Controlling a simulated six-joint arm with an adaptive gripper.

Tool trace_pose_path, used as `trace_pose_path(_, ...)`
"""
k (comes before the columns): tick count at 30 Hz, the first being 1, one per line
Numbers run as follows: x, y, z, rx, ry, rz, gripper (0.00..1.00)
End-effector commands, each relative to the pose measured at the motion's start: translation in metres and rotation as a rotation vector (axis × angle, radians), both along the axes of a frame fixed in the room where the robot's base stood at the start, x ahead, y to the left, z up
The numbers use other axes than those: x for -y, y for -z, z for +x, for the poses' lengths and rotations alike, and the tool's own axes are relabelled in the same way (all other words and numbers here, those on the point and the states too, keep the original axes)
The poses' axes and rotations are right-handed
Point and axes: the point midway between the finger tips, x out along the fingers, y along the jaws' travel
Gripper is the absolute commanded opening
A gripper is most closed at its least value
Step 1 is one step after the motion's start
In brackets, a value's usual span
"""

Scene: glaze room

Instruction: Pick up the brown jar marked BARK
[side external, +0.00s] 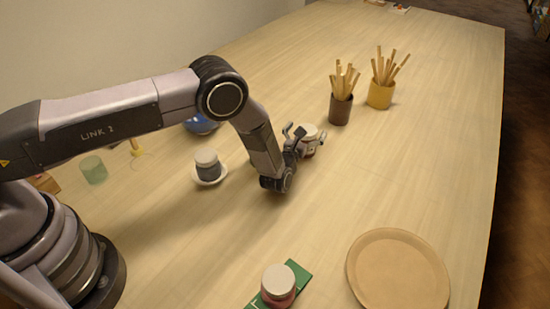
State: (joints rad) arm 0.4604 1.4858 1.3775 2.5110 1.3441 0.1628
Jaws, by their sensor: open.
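A jar with a pale lid and a small brownish body (310,149) stands on the table in the middle of the view. It is partly hidden by my gripper, and no marking on it can be read. My gripper (303,137) is low over the table, open, with its fingers at the jar, one on the far left side and one on the near right side. I cannot tell whether the fingers touch it. A dark grey jar (208,170) with a pale lid stands on a white saucer (222,178) at left. A reddish jar (278,290) with a pale lid stands on a green mat (299,270) in front.
A dark brown cup (340,112) and a yellow cup (380,96), both holding wooden sticks, stand behind and to the right. A round tan tray (398,272) lies at front right. A blue bowl (203,127) and a green glass (94,170) are at left.

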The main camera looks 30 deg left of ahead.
Motion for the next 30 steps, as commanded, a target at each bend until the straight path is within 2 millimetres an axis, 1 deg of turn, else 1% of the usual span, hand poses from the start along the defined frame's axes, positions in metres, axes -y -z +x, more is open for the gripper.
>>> trace_pose_path(6, -0.0001, 0.0002, 0.0015, -0.001, 0.001, 0.001, 0.93)
trace_pose_path(7, -0.0001, 0.0002, 0.0014, 0.000, 0.001, 0.000, 0.92)
trace_pose_path(21, -0.0001, 0.0001, 0.0012, 0.000, 0.001, 0.000, 0.30)
trace_pose_path(24, 0.0002, -0.0009, 0.0015, 0.002, 0.000, -0.001, 0.19)
trace_pose_path(30, 0.0001, -0.0011, 0.0015, 0.002, 0.000, -0.001, 0.18)
